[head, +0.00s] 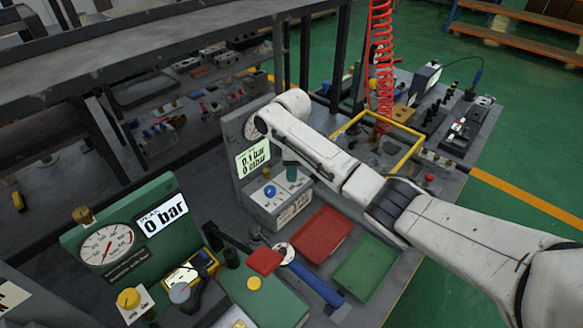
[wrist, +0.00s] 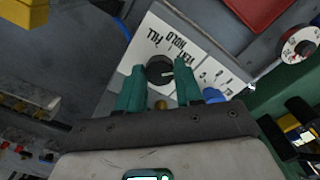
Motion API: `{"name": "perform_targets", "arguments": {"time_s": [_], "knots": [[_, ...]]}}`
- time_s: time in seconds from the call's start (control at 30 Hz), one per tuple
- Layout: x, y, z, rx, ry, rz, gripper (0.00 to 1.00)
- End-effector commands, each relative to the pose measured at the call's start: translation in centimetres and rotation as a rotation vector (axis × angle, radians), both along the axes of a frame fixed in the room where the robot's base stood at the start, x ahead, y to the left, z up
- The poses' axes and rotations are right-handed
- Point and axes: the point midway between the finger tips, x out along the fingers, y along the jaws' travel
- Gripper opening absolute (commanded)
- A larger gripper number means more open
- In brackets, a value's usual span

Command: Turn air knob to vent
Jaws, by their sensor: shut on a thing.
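The air knob (wrist: 160,70) is black and round with a short white mark, on a white label panel in the wrist view. The words FILL, HOLD and, less clearly, VENT are printed beside it. The mark points to the picture's right; I cannot tell which word it lines up with. My gripper (wrist: 161,76) has its teal fingers shut on the knob, one on each side. In the head view my gripper (head: 291,172) reaches down onto the grey valve block (head: 285,209) and hides the knob. The display (head: 253,158) behind reads about 0.1 bar and 0 mbar.
A blue knob (head: 269,191) sits on the same block, close to my gripper. A red tray (head: 321,235) and a green tray (head: 365,267) lie in front. A green gauge unit (head: 125,240) reading 0 bar stands at left. A yellow frame (head: 408,155) is behind right.

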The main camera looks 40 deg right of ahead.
Motion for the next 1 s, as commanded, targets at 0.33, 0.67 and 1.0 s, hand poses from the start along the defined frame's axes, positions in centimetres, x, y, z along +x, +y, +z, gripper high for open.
{"name": "perform_targets", "arguments": {"time_s": [0.33, 0.67, 1.0], "knots": [[0.0, 0.0, 0.0, 0.000, -0.001, -0.002, 0.40], [0.0, 0.0, 0.0, 0.001, -0.001, -0.001, 0.61], [0.2, 0.0, 2.1, 0.000, -0.006, 0.001, 0.61]]}}
